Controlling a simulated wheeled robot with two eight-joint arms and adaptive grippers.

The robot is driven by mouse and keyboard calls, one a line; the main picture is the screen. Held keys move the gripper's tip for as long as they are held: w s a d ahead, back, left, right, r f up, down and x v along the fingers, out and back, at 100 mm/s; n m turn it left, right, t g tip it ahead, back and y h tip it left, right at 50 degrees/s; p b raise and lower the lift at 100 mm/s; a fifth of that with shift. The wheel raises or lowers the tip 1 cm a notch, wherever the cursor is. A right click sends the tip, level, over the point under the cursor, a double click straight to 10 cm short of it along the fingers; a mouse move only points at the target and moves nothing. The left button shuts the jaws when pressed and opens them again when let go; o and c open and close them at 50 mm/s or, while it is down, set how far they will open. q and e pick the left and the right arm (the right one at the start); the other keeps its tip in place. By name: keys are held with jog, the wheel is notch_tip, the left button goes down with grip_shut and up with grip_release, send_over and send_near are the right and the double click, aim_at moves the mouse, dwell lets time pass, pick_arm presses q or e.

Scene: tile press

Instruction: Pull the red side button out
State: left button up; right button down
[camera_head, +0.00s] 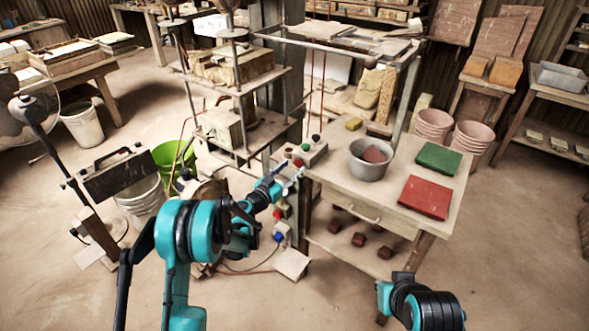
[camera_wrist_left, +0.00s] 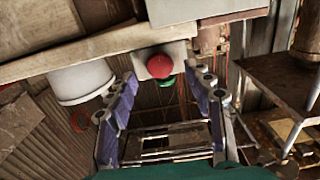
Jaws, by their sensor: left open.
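The red button (camera_wrist_left: 159,66) is a round knob on a pale plate in the left wrist view, with a green button (camera_wrist_left: 166,82) just below it. My left gripper (camera_wrist_left: 160,105) is open there; its two purple-grey fingers stand either side of the red button's line, apart from it, with nothing between them. In the head view my left gripper (camera_head: 284,173) is at the left side of the press table, beside the button boxes. A red button (camera_head: 277,214) shows below it; I cannot tell if it is the same one. My right gripper is not seen, only part of that arm.
The press table (camera_head: 335,182) carries a button box (camera_head: 312,154), a grey pot (camera_head: 370,166), a green tile (camera_head: 438,158) and a red tile (camera_head: 425,197). A press frame (camera_head: 240,110) stands behind my left gripper.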

pick_arm(q)
jog(key=shift+x, duration=1.1)
grip_shut()
jog(key=shift+s+a, duration=0.35)
jog(key=shift+s, duration=0.25)
grip_release()
jog(key=shift+s+a, duration=0.1)
jog(key=v, duration=1.2)
